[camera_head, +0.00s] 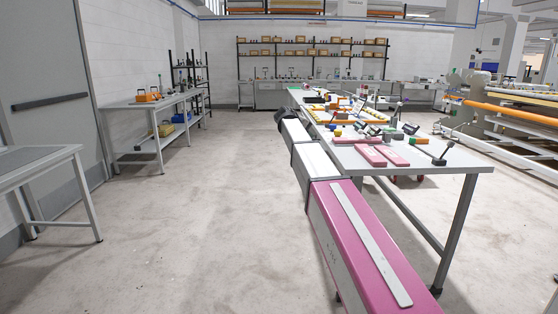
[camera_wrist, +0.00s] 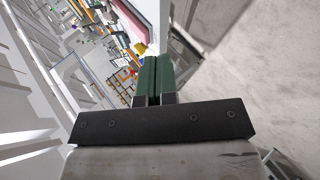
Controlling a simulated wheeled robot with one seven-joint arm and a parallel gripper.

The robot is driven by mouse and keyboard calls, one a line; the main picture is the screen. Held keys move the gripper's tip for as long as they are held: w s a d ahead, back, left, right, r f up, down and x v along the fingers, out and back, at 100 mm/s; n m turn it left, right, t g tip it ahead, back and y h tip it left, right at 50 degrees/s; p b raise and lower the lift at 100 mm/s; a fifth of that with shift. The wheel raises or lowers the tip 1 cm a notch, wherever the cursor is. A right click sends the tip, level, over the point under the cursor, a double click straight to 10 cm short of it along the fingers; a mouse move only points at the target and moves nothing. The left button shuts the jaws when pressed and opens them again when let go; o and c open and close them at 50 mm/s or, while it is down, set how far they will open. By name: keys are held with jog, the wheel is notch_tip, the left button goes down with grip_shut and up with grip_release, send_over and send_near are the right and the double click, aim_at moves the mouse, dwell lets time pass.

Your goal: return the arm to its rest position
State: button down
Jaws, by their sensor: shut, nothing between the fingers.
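My arm (camera_head: 320,163), with pink and white links, stretches forward from the lower right along the left side of the long worktable (camera_head: 455,160). Its far end is dark and small in the head view, and the fingers cannot be made out there. In the wrist view my gripper (camera_wrist: 155,62) shows two dark green fingers pressed together, with nothing between them. The fingers are in the air, with pale floor and the table's edge behind them.
The worktable holds two pink pads (camera_head: 370,155), a black lever-like tool (camera_head: 439,157) and many small parts. Side tables stand at left (camera_head: 40,158) and further back (camera_head: 150,103). A machine with orange rollers (camera_head: 510,113) stands at right. Floor left of my arm is clear.

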jog(key=s+d+f+m+g+y, duration=0.1)
jog(key=s+d+f+y, duration=0.15)
jog(key=s+f, duration=0.85)
jog(key=s+d+f+m+g+y, duration=0.1)
jog(key=s+d+f+g+y, duration=0.15)
jog(key=s+f, duration=0.9)
jog(key=s+f+m+g+y, duration=0.2)
jog(key=s+f+m+y, duration=0.1)
jog(key=s+f, duration=1.5)
jog(key=s+y, duration=0.1)
jog(key=s, duration=0.1)
jog(key=shift+s+f, duration=0.3)
jog(key=shift+s, duration=0.05)
jog(key=shift+w+d, duration=0.1)
jog(key=shift+d, duration=0.1)
